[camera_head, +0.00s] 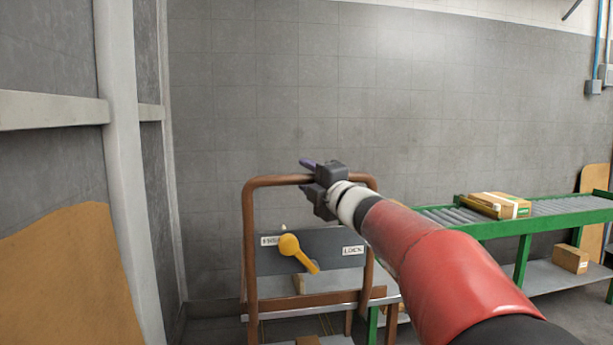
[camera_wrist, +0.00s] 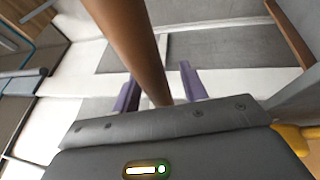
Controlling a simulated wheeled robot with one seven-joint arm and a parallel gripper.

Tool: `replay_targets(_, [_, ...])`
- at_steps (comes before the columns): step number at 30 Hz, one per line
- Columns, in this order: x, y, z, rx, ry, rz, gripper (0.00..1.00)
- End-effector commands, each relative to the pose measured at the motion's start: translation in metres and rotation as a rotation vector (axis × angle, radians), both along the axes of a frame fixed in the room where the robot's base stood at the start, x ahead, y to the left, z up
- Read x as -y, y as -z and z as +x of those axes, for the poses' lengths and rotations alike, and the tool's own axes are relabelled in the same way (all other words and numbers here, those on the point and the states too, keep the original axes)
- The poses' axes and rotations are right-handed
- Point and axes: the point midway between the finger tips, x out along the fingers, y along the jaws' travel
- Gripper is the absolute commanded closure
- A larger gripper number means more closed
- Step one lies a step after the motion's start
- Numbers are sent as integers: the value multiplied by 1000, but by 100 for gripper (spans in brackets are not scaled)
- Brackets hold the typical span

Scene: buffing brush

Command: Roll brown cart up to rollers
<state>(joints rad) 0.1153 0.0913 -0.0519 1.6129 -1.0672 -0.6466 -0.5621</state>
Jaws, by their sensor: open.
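The brown cart (camera_head: 249,245) stands in the lower middle of the head view, with an upright tubular handle frame. My gripper (camera_head: 309,168) is at the frame's top bar. In the wrist view the brown bar (camera_wrist: 130,35) passes between the two purple fingers of my gripper (camera_wrist: 158,75), which are apart with gaps beside the bar. A grey panel (camera_head: 330,262) on the cart carries a yellow lever (camera_head: 298,252), slanting down to the right, between a left label, seemingly FREE, and a right label LOCK. The green-framed rollers (camera_head: 560,206) are to the right, partly behind my arm.
A carton (camera_head: 500,204) lies on the rollers, and another box (camera_head: 570,259) sits on the shelf below. A grey wall (camera_head: 430,120) is behind. A pale post (camera_head: 125,170) and a tan panel (camera_head: 65,280) are at the left. My arm hides the area between cart and rollers.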

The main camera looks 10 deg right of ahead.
Motion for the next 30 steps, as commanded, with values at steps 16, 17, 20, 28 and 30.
replay_targets(16, [-2,-1,4,1,0,1,84])
replay_targets(17, [-2,-1,4,1,0,1,88])
replay_targets(20, [-2,-1,4,0,0,1,100])
replay_targets(28, [-2,-1,5,0,1,1,100])
replay_targets(30, [-2,-1,8,-1,1,2,100])
